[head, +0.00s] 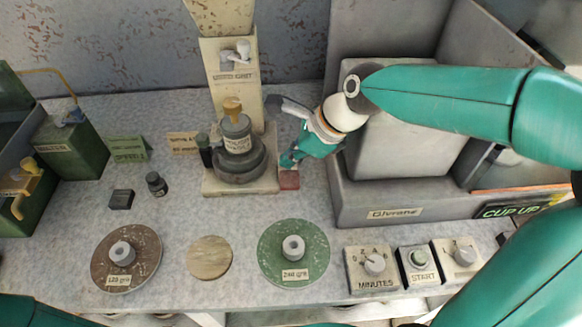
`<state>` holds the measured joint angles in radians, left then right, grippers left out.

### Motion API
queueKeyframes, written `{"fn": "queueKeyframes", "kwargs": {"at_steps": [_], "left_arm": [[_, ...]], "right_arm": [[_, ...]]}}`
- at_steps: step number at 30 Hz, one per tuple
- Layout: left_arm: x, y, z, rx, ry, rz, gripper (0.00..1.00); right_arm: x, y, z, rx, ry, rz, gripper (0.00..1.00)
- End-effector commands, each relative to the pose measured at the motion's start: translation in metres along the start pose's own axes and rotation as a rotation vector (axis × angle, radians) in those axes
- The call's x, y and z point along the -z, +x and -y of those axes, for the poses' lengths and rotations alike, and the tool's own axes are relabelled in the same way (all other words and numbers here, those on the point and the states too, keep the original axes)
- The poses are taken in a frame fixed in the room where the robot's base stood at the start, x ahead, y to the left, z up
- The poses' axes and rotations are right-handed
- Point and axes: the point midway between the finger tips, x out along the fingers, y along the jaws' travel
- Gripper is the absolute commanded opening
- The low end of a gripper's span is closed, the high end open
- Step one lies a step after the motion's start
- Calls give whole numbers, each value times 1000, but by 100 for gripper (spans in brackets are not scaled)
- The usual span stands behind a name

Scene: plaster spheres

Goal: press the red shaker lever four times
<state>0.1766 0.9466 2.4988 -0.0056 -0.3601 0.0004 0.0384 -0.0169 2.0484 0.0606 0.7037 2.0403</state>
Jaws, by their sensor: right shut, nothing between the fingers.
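The red shaker lever (289,181) is a small red block at the right front corner of the pale base (228,188) of a machine in the head view. On that base stands a grey round pot with a brass-coloured knob (233,106). My right gripper (290,159) comes in from the right. It is shut and empty, its tips pointing down just above and behind the lever. I cannot tell whether the tips touch it. My left gripper is not in view.
A big grey cabinet (385,202) stands close on the right of my right gripper. A brown disc (143,246), a wooden disc (210,258) and a green disc (312,237) lie in front. Control boxes with a START button (418,258) sit front right. Green boxes (75,150) stand left.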

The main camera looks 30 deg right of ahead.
Motion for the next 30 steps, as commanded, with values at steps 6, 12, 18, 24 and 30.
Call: {"fn": "queueKeyframes", "kwargs": {"at_steps": [6,12,18,24,30], "left_arm": [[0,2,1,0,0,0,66],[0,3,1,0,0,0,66],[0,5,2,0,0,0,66],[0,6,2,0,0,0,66],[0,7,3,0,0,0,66]], "right_arm": [[2,2,-2,0,0,0,0],[3,4,-3,-1,0,-1,0],[5,6,-4,-1,0,-1,0],[6,8,-5,-1,0,-1,0],[7,9,-7,-1,1,-1,0]]}}
